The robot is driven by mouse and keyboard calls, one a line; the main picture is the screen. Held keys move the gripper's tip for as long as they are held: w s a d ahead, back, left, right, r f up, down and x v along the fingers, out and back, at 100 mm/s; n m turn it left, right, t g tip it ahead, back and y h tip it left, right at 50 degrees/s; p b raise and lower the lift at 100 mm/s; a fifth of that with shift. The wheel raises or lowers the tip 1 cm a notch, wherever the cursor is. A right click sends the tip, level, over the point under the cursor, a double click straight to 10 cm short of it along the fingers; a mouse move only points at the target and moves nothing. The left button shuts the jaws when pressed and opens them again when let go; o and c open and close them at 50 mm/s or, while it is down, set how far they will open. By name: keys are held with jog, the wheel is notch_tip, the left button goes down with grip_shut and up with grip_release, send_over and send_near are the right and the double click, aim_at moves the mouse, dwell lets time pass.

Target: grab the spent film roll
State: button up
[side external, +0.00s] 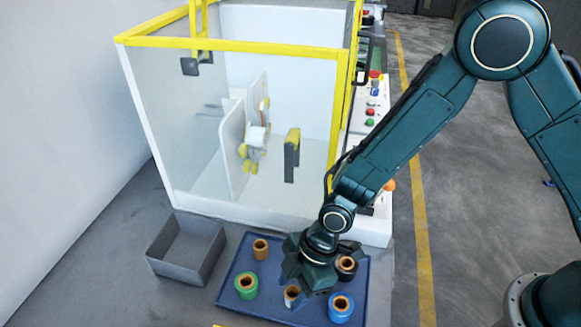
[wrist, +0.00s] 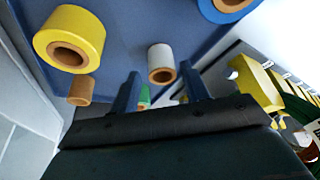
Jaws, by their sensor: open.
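A bare brown core (side external: 260,249) with no film visible on it stands at the back left of the blue tray (side external: 238,268); it looks like the spent roll. In the wrist view a bare brown core (wrist: 82,92) lies left of my fingers, below a yellow roll (wrist: 70,40). My gripper (side external: 308,282) is low over the tray, to the right of the core. Its two dark fingers (wrist: 161,86) are apart with nothing gripped. A pale roll (wrist: 160,58) shows beyond the gap between the fingers, and also in the side view (side external: 292,297).
A green roll (side external: 246,286), a blue roll (side external: 341,308) and a black roll (side external: 346,268) also stand on the tray, close around my gripper. An empty grey bin (side external: 187,248) sits to the left. A yellow-framed machine enclosure (side external: 240,45) stands behind.

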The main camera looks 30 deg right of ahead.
jog(key=shift+x, duration=0.8)
jog(key=c, duration=0.9)
jog(key=shift+r, duration=0.1)
notch_tip(320, 180, up, 20)
jog(key=shift+f, duration=0.1)
dwell(0.7)
